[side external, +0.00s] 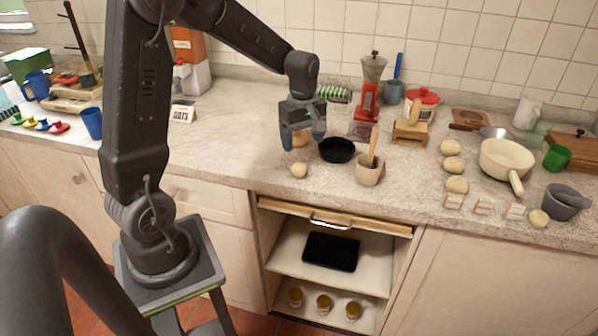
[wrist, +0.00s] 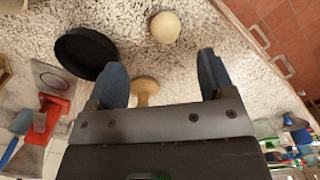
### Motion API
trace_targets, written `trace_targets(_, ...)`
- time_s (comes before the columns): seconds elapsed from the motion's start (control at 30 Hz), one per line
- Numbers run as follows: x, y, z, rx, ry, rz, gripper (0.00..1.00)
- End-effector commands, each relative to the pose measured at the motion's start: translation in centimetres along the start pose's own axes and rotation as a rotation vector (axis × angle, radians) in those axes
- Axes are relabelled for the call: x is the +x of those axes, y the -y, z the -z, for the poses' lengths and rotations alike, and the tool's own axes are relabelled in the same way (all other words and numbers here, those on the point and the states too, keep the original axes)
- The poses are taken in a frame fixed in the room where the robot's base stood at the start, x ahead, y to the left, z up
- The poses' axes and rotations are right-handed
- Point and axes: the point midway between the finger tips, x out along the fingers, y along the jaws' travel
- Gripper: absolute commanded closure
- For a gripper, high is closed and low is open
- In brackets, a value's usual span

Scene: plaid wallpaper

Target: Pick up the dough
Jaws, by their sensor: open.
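A pale round dough ball (side external: 299,170) lies on the counter near its front edge, left of a black round pan (side external: 337,150). In the wrist view the dough ball (wrist: 165,27) is at the top, beyond the fingertips, and the pan (wrist: 86,52) is to its left. My gripper (side external: 302,138) is open above the counter, behind the dough ball and left of the pan. In the wrist view its two blue fingers (wrist: 162,72) stand wide apart. A tan, wooden-looking piece (wrist: 145,90) shows between them, partly hidden by the gripper body; nothing is gripped.
More dough-like balls (side external: 452,165) lie in a row at right, near a cream saucepan (side external: 506,158). A mortar with a pestle (side external: 369,172) stands right of the pan. A red grinder (side external: 368,98) stands behind. The counter left of the dough ball is clear.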

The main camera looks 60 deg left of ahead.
Motion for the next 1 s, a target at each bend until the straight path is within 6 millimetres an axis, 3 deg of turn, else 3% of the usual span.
trace_targets(0.1,2.0,0.1,0.0,0.001,0.001,0.003,0.25)
trace_targets(0.37,3.9,0.2,0.1,0.002,0.001,0.001,0.25)
trace_targets(0.63,7.7,0.8,0.4,0.002,0.002,0.004,0.25)
trace_targets(1.0,8.6,0.7,0.4,0.003,0.0,-0.001,0.26)
